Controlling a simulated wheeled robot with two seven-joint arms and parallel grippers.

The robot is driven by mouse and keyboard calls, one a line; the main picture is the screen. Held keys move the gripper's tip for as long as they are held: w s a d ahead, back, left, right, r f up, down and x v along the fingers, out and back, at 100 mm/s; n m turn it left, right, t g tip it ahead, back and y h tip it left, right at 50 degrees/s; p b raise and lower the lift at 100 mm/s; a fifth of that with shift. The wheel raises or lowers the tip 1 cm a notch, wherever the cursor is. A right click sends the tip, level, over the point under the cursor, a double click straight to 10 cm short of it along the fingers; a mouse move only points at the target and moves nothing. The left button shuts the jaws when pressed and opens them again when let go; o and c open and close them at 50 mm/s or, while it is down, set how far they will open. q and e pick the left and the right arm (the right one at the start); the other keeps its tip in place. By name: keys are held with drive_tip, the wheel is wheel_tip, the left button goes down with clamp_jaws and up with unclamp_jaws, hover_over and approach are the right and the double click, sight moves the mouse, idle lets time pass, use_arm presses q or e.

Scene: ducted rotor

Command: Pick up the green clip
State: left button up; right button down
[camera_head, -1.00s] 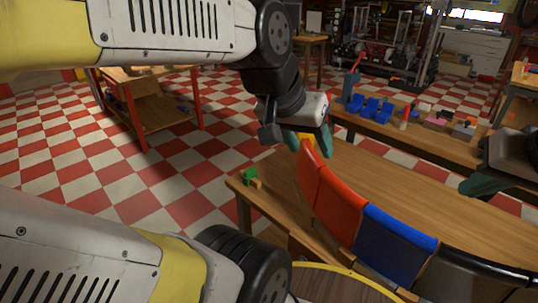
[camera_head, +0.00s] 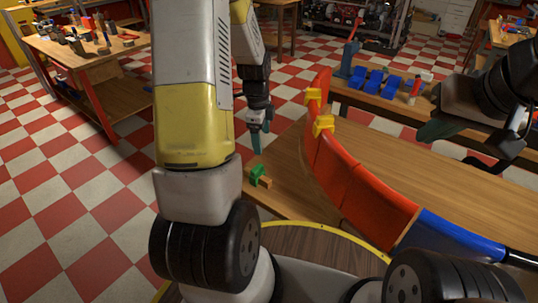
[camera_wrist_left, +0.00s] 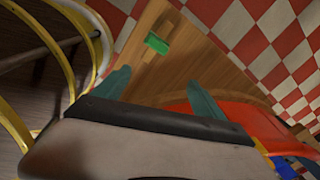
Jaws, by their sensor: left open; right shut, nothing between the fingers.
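The green clip (camera_head: 257,174) sits on a small wooden block at the left end of the long wooden table. It also shows near the top of the left wrist view (camera_wrist_left: 157,44). My left gripper (camera_head: 257,138) hangs above and beyond the clip in the head view, apart from it. In the left wrist view its two teal fingers (camera_wrist_left: 157,80) are spread and empty, with the clip ahead of the gap. My right gripper (camera_head: 432,130) is at the right, over the table, far from the clip; its fingers are shut and empty.
A curved row of red panels (camera_head: 340,180) and a blue panel (camera_head: 452,238) stands right of the clip. Two yellow clips (camera_head: 323,124) sit on its far red part. Blue parts (camera_head: 375,80) lie on the back bench. Table around the clip looks mostly clear.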

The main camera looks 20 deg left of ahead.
sight(257, 167)
use_arm(q)
drive_tip(key=f+m, duration=0.1)
drive_tip(key=f, duration=0.2)
drive_tip(key=a+f+m, duration=0.1)
drive_tip(key=f+m, duration=0.1)
drive_tip(key=f, duration=0.2)
drive_tip(key=a+f+m+g, duration=0.1)
drive_tip(key=f, duration=0.3)
drive_tip(key=shift+w+a, duration=0.15)
drive_tip(key=shift+w, duration=0.05)
wheel_tip(257, 167, down, 7)
drive_tip(key=shift+f, duration=0.2)
drive_tip(key=c, duration=1.4)
drive_tip(key=shift+r, duration=0.15)
